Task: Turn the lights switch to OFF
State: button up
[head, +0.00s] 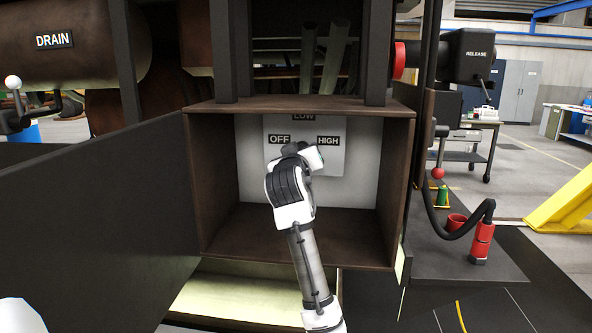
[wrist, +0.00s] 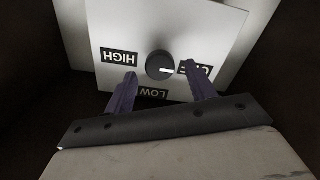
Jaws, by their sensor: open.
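The lights switch is a round dark knob (wrist: 159,65) on a pale plate (wrist: 215,28), which is seen upside down in the wrist view. The knob's white mark points right, toward the OFF label (wrist: 208,73). The HIGH label (wrist: 119,56) is at left and LOW (wrist: 152,94) below. My gripper (wrist: 160,69) is open, with one finger on each side of the knob and visible gaps to it. The right finger partly covers OFF. In the head view the plate (head: 333,168) is in a brown box, and my arm hides the knob and fingers.
The brown box (head: 229,227) surrounds the plate, with walls close on both sides and a floor below. A dark open door panel (head: 95,205) stands at left. A black RELEASE unit (head: 468,55) and a red-ended hose (head: 482,242) are at right.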

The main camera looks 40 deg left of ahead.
jog(key=b+v, duration=0.3)
jog(key=v, duration=0.7)
jog(key=shift+s, duration=0.2)
jog(key=shift+d, duration=0.1)
